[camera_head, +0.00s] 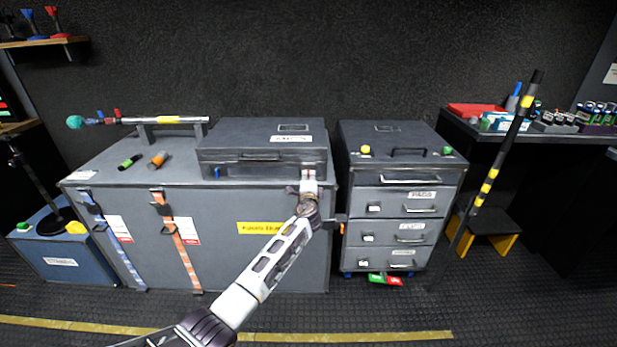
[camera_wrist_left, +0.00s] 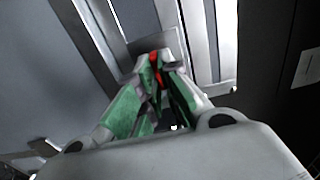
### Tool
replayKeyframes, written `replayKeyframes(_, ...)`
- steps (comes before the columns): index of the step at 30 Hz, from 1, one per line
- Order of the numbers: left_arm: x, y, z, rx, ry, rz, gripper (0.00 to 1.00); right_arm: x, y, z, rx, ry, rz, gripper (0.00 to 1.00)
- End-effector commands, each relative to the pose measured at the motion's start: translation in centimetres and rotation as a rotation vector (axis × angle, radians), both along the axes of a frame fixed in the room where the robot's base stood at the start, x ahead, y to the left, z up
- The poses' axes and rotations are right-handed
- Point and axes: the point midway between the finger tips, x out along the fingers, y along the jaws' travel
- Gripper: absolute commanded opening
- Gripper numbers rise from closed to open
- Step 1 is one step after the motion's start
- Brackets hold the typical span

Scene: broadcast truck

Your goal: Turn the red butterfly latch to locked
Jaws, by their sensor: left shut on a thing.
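A red latch (camera_wrist_left: 156,62) shows as a thin red piece between the fingertips of my left gripper (camera_wrist_left: 157,80) in the left wrist view. The gripper's green-padded fingers are shut on it and hide most of it, so I cannot tell how it is turned. In the head view my left gripper (camera_head: 309,182) is at the front right of the grey case (camera_head: 262,134), and its latch is hidden there. A blue latch (camera_head: 217,172) shows at the front left of the same case. My right gripper is in neither view.
The case rests on a big grey trunk (camera_head: 290,250) with blue and orange straps. A grey drawer cabinet (camera_head: 405,165) stands close to the right. Open floor (camera_head: 350,310) lies in front.

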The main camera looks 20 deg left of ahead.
Motion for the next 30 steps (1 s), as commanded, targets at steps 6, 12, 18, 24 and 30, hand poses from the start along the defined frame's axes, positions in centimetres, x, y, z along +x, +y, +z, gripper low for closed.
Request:
replayKeyframes(6, -0.04, -0.14, -0.23, 0.006, 0.004, -0.002, 0.00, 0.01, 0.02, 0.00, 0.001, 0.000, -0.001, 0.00)
replayKeyframes(12, -0.05, -0.15, -0.25, 0.005, 0.005, -0.002, 0.14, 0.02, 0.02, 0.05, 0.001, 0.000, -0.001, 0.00)
replayKeyframes(18, -0.03, -0.09, -0.15, 0.005, 0.002, -0.001, 0.29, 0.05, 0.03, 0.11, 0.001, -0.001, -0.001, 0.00)
replayKeyframes(24, -0.02, -0.06, -0.09, 0.004, 0.002, -0.001, 0.29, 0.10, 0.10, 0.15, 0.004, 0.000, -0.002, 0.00)
replayKeyframes(30, -0.25, -0.10, -0.12, 0.004, 0.002, -0.001, 0.29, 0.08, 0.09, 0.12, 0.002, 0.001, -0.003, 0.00)
